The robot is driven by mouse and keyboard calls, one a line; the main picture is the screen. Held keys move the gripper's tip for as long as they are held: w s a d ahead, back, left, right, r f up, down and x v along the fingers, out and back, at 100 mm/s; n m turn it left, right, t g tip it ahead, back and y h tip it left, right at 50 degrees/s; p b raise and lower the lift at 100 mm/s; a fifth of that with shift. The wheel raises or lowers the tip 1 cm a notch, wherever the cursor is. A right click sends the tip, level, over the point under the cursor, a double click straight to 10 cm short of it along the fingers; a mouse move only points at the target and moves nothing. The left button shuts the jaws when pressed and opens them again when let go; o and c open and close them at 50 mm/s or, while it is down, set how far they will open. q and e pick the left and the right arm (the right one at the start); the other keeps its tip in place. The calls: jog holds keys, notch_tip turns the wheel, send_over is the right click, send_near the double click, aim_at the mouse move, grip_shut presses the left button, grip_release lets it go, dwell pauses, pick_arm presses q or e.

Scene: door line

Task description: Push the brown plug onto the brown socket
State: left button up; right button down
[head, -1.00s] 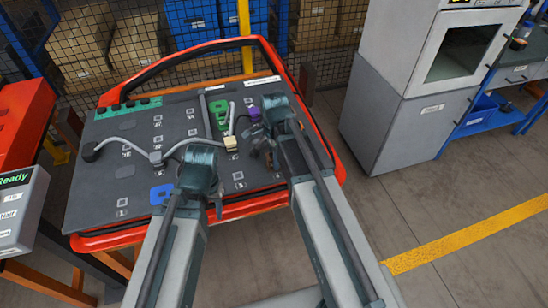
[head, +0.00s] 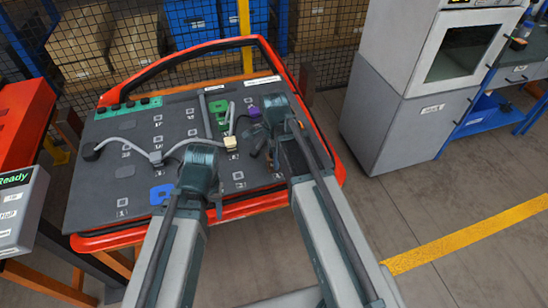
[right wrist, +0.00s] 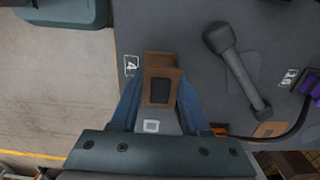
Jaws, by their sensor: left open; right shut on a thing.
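The brown plug (right wrist: 163,78) is a small brown block with a dark recess, held between the blue fingers of my right gripper (right wrist: 160,100) in the right wrist view. It is low over or against the grey board, beside the label 4; I cannot tell whether it touches. The brown socket is not clearly seen apart from it. In the head view my right gripper (head: 288,158) is over the board's right part, mostly hidden by its arm. My left gripper (head: 217,208) is at the board's front edge, largely hidden by its wrist, with nothing seen in it.
The grey board (head: 120,190) in a red frame carries a green connector (head: 219,112), a purple one (head: 254,111), a blue one (head: 162,194) and a cream one (head: 231,144) with a grey cable. A dark knobbed piece (right wrist: 235,65) lies close right of the plug.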

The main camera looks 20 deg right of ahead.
jog(key=shift+r+p, duration=0.35)
dwell(0.3)
jog(key=c, duration=1)
grip_release()
grip_shut()
notch_tip(320, 180, up, 7)
jog(key=p, duration=0.7)
jog(key=shift+r, duration=0.1)
dwell(0.3)
